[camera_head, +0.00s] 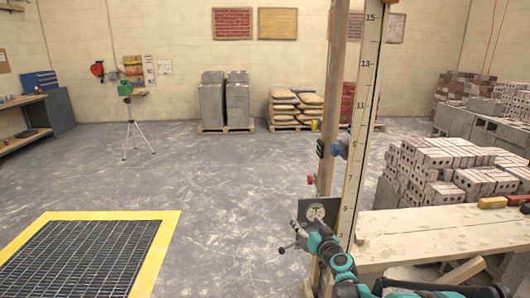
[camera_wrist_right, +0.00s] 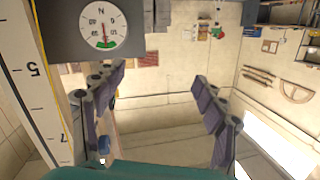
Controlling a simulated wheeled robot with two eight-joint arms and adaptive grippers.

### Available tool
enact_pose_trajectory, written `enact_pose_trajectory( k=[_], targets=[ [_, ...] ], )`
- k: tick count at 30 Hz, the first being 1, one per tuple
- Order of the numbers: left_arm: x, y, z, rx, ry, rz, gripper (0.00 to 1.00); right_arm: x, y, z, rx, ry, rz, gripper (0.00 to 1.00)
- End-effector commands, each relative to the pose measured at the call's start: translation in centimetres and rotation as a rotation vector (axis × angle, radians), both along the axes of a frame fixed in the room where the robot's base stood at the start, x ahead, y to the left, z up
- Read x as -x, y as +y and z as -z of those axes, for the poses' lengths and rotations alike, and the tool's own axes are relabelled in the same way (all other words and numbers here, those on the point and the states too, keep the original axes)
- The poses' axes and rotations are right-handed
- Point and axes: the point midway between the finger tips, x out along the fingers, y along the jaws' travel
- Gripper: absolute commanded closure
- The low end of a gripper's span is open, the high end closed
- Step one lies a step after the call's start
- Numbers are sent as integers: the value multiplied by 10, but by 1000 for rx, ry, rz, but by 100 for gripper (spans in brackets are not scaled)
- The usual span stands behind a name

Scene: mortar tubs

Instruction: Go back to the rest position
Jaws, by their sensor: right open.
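My right gripper (camera_head: 296,238) is beside the lower part of a tall measuring staff, with its arm coming in from the bottom right. In the right wrist view its two purple-padded fingers (camera_wrist_right: 160,88) stand wide apart with nothing between them. A dark plate with a round white dial (camera_head: 318,210) is just behind the gripper in the head view. In the right wrist view the dial (camera_wrist_right: 104,26) has a red needle and a green patch. My left gripper is not in view.
The numbered staff (camera_head: 361,110) and a wooden post (camera_head: 330,120) with coloured knobs rise close to my right arm. A wooden bench (camera_head: 440,235) and stacked bricks (camera_head: 430,170) are at right. A yellow-framed floor grate (camera_head: 165,235) lies at left. The middle floor is clear.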

Motion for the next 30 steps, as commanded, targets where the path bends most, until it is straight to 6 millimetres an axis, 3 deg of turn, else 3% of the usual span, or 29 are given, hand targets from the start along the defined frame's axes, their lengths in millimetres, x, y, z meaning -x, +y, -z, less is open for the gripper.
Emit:
enact_pose_trajectory(
  k=[3,9,14,21,24,27,30],
  targets=[
    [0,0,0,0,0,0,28,48,26,-25,34,85,-69,28],
    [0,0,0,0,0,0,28,140,50,-34,97,265,-133,28],
    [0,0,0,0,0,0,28,223,52,-20,154,430,-133,28],
    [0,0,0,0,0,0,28,343,28,22,244,662,-39,28],
    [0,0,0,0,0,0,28,379,13,39,274,730,15,28],
    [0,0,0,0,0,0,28,402,2,50,294,773,57,28],
    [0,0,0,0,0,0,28,406,0,52,297,780,68,28]
  ],
)
